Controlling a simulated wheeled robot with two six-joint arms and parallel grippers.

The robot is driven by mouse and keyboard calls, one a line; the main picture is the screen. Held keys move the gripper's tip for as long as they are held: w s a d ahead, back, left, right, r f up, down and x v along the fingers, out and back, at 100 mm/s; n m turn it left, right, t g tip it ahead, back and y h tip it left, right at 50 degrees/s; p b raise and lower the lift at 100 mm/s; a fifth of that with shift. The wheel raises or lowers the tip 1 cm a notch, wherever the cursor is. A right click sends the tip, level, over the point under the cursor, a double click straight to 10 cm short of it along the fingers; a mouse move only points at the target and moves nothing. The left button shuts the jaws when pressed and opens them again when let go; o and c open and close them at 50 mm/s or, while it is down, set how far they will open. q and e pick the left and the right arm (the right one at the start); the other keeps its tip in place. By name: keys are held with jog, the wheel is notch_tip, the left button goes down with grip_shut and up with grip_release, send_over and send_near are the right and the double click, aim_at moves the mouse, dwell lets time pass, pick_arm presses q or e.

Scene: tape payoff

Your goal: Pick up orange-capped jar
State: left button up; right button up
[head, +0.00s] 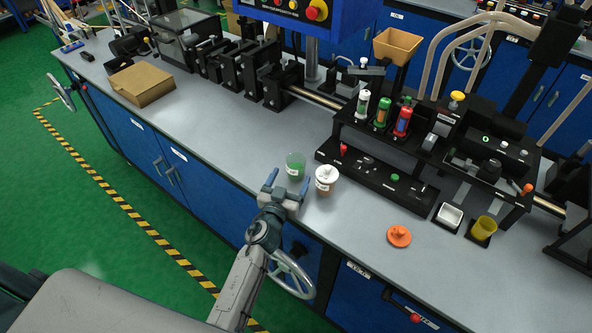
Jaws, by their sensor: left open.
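My left gripper (288,181) is over the front edge of the grey bench, with its two fingers apart and nothing seen between them. Just beyond its fingertips stands a clear jar with green contents (295,166). To the right of the gripper stands a small jar with a white top and brownish-orange contents (326,181). An orange round cap-like piece with a small knob (399,236) lies farther right, near the front edge. I see no jar that clearly wears an orange cap. My right gripper is not in view.
A black rack (375,178) with several bottles and fittings stands behind the jars. A white square dish (451,216) and a yellow cup (484,228) stand at right. A cardboard box (141,83) lies at left. The bench (225,135) left of the jars is clear.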

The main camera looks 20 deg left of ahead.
aim_at(293, 174)
pick_arm(q)
jog(key=w, duration=0.4)
jog(key=shift+d+f, duration=0.1)
jog(key=shift+f, duration=0.1)
jog(key=shift+s+r, duration=0.1)
jog(key=shift+s, duration=0.05)
jog(key=shift+c, duration=1.3)
jog(key=c, duration=1)
jog(key=shift+r, duration=0.15)
jog(key=shift+c, duration=0.2)
